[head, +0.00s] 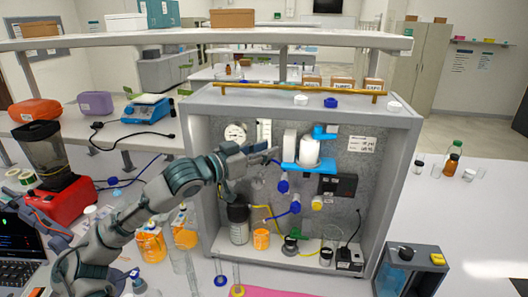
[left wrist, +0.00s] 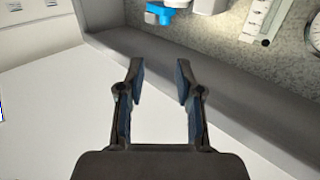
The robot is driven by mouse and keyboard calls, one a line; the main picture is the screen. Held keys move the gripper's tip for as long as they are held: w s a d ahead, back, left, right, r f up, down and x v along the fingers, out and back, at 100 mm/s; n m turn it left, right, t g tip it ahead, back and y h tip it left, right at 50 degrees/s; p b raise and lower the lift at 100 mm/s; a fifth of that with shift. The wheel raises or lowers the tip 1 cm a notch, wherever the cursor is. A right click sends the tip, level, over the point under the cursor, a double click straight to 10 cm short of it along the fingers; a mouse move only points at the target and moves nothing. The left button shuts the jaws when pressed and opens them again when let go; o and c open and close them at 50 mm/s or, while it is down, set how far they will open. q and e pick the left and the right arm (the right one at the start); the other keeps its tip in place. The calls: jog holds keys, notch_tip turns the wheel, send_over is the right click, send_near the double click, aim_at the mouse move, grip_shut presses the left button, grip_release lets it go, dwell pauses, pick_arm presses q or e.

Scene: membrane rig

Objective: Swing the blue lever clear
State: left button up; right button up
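A blue lever-like piece (head: 324,132) sits on top of a white cylindrical housing (head: 309,152), which stands in a blue bracket (head: 290,166) on the rig's back panel. Which blue part is the lever is not certain. A blue part beside white shows at the top edge of the left wrist view (left wrist: 160,13). My left gripper (head: 270,152) is inside the rig, left of the bracket; its fingers are small in the head view. In the left wrist view the gripper (left wrist: 160,78) is open, with nothing between its fingers. My right gripper is not in view.
The grey rig frame (head: 400,165) has side walls and a top around the panel. A gauge (head: 235,133) is at its upper left. Blue valve handles (head: 283,186) and bottles stand below. A yellow bar (head: 298,88) runs over the top. The right bench is mostly clear.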

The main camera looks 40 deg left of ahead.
pick_arm(q)
jog(key=shift+s, duration=0.1)
jog(key=s+a, duration=0.2)
jog(key=s, duration=0.9)
jog(key=shift+s+a, duration=0.3)
